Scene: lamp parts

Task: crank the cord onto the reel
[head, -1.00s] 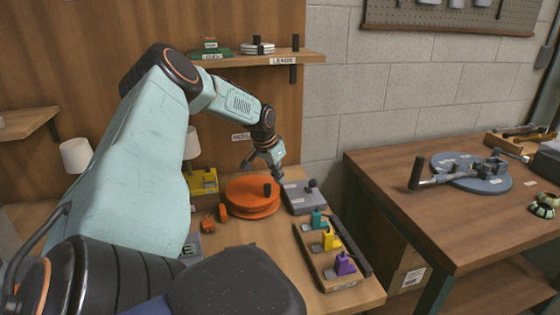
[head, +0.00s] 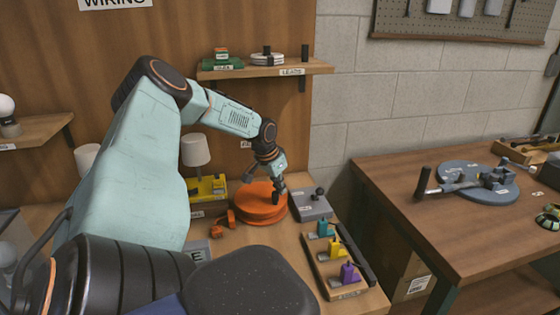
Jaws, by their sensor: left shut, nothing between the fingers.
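The orange reel (head: 256,206) lies flat on the wooden bench, with a short dark upright crank knob near its right side. Small orange pieces (head: 228,219) sit at the reel's left edge; whether they are the cord's end I cannot tell. My left gripper (head: 277,190) points down over the right part of the reel, at the knob. Its fingers are shut with nothing between them, and they mostly hide the knob. I cannot tell whether they touch it. My right gripper is not in view.
Right of the reel is a grey box (head: 312,205) with a knob. In front stands a tray (head: 347,291) with teal, yellow and purple parts. A yellow bin (head: 206,188) and a white lamp (head: 195,150) stand behind left. A second table (head: 440,220) is at right.

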